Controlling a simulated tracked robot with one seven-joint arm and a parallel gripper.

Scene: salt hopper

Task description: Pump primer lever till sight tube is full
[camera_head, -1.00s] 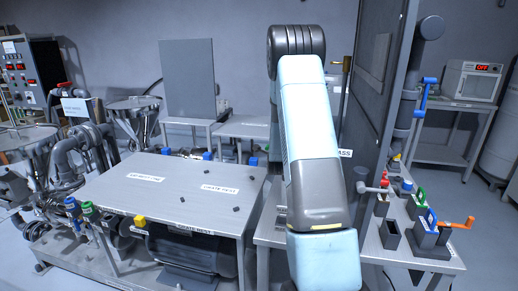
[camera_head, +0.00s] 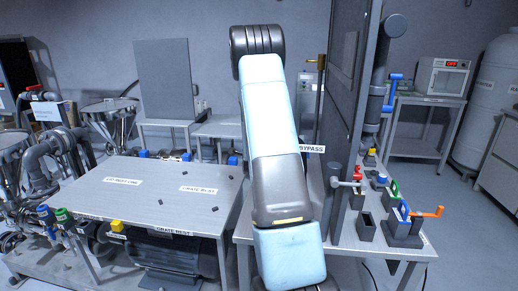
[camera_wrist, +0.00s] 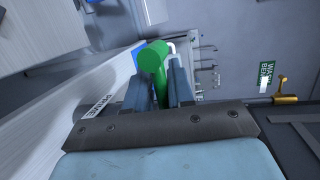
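In the wrist view, a green cylindrical handle (camera_wrist: 154,62) lies between the two fingers of my gripper (camera_wrist: 162,85). The fingers press close on both sides of it and appear shut on it.
A tall dark panel (camera_head: 348,80) stands close right of my arm. Beyond it is a bench (camera_head: 390,243) with several coloured valve handles and an orange crank (camera_head: 427,212). Left is a metal crate rest table (camera_head: 150,200). A BYPASS label (camera_head: 311,149) is behind my arm.

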